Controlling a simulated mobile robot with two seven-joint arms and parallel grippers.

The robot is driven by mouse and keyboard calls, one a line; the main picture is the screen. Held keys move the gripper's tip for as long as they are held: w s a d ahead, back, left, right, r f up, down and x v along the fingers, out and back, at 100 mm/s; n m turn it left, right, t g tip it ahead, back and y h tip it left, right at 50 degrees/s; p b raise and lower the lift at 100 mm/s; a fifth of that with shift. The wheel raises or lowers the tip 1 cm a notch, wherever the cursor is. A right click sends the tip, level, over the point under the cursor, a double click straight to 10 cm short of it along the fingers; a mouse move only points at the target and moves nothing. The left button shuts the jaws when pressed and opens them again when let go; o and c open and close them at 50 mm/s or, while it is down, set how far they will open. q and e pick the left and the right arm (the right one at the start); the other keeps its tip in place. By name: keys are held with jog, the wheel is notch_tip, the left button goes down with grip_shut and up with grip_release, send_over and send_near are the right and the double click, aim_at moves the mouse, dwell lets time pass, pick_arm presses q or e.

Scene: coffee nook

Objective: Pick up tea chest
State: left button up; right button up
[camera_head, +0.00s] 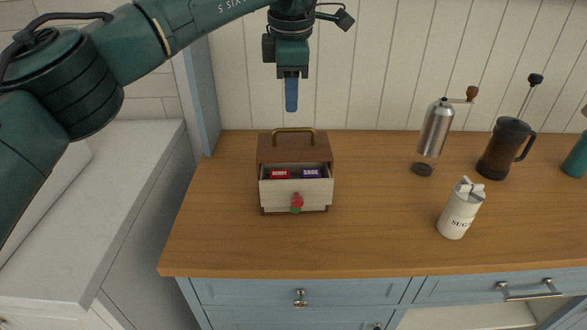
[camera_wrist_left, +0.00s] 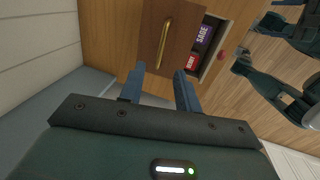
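The tea chest (camera_head: 295,200) stands upright on the wooden counter, left of the middle in the head view. It has a brown wooden top, a brass handle (camera_head: 293,131), and a pale open drawer front with a red knob. A red BERRY box (camera_head: 280,174) and a purple SAGE box (camera_head: 311,173) sit in it. My left gripper (camera_head: 291,108) points down above and behind the handle, apart from it. In the left wrist view, its two blue fingers (camera_wrist_left: 157,82) are spread and empty, with the brass handle (camera_wrist_left: 164,44) just beyond them. My right gripper cannot be made out for certain.
A metal grinder (camera_head: 436,130), a dark French press (camera_head: 504,150) and a white sugar container (camera_head: 460,208) stand to the right on the counter (camera_head: 380,235). A teal object (camera_head: 576,158) is at the right edge. The counter between chest and grinder is clear.

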aim_at(293, 129)
pick_arm(q)
jog(key=f, duration=0.2)
jog(key=w+f, duration=0.1)
jog(key=f, duration=0.2)
jog(key=f+p, duration=0.1)
jog(key=f, duration=0.2)
jog(key=shift+w+d, duration=0.1)
jog(key=shift+w, duration=0.1)
jog(key=shift+r, duration=0.1)
grip_shut()
dwell(1.1)
